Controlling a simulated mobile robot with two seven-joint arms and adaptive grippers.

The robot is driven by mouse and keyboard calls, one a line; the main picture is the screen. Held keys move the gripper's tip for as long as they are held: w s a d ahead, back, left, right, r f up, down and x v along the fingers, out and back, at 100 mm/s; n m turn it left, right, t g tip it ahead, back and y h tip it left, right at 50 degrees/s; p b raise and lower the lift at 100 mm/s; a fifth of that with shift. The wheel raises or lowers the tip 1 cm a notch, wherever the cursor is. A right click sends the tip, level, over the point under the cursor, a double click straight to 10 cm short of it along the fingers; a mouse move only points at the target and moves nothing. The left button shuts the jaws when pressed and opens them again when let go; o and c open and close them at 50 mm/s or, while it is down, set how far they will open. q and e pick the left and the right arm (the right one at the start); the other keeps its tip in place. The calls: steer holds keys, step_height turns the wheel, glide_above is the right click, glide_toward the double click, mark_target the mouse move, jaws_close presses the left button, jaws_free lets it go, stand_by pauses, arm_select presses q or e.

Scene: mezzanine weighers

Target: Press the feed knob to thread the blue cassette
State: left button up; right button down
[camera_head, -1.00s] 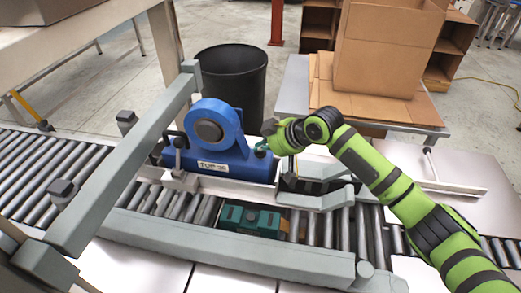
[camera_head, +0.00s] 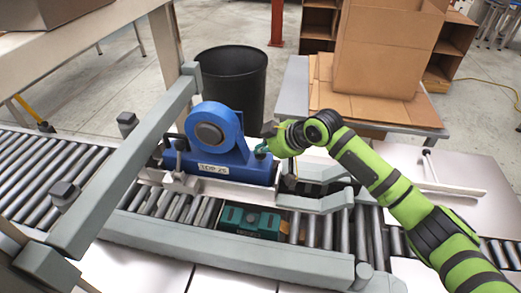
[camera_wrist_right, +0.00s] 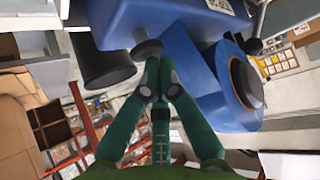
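The blue cassette (camera_head: 213,145), with a round grey hub and a white label, sits upright at the roller conveyor. It also shows upside down in the wrist view (camera_wrist_right: 200,80). A dark round knob (camera_wrist_right: 147,49) sticks out from its end. My right gripper (camera_head: 266,141) is at the cassette's right end. In the wrist view its teal fingers (camera_wrist_right: 160,66) are together with nothing between them, their tips right by the knob. I cannot tell whether they touch it. My left gripper is not in view.
A teal unit (camera_head: 250,221) lies among the rollers in front of the cassette. A grey slanted beam (camera_head: 125,160) stands to the left. A black bin (camera_head: 232,80) is behind, and cardboard boxes (camera_head: 385,50) stand on a table at the back right.

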mark_target(262, 156)
steer(key=shift+r+p, duration=0.5)
steer(key=shift+r, duration=0.25)
step_height(262, 156, up, 5)
steer(key=p, duration=0.5)
steer(key=shift+r, duration=0.1)
